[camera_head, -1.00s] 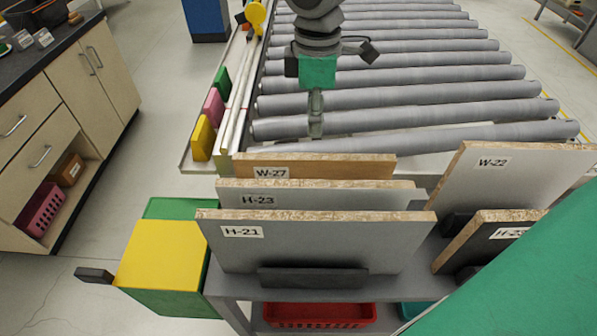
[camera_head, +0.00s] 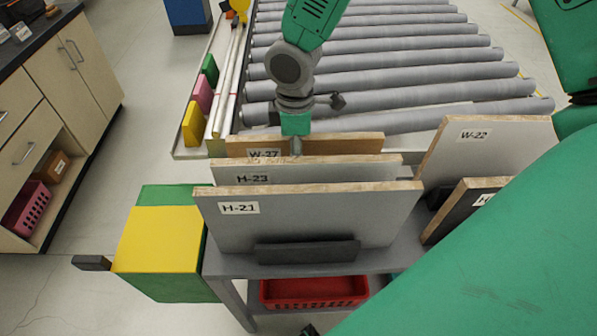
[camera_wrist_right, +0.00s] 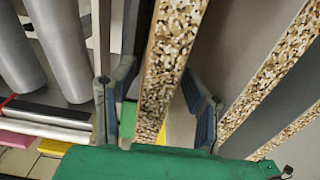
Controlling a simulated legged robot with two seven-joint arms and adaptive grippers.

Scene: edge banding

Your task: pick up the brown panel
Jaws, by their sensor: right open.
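The brown panel (camera_head: 345,144), labelled W-27, stands upright at the back of a row of panels, partly hidden by the panel in front. My right gripper (camera_head: 297,146) points down at the panel's top edge, near its middle. In the right wrist view my right gripper (camera_wrist_right: 160,110) is open, with one finger on each side of the panel's speckled top edge (camera_wrist_right: 170,60). Gaps show between the fingers and the panel. My left gripper is not in view.
Grey panels H-23 (camera_head: 330,172) and H-21 (camera_head: 320,220) stand close in front. Panel W-22 (camera_head: 480,150) and a dark panel (camera_head: 455,212) stand at right. A roller conveyor (camera_head: 400,85) lies behind. A yellow-topped box (camera_head: 160,240) is at left, a red crate (camera_head: 315,290) below.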

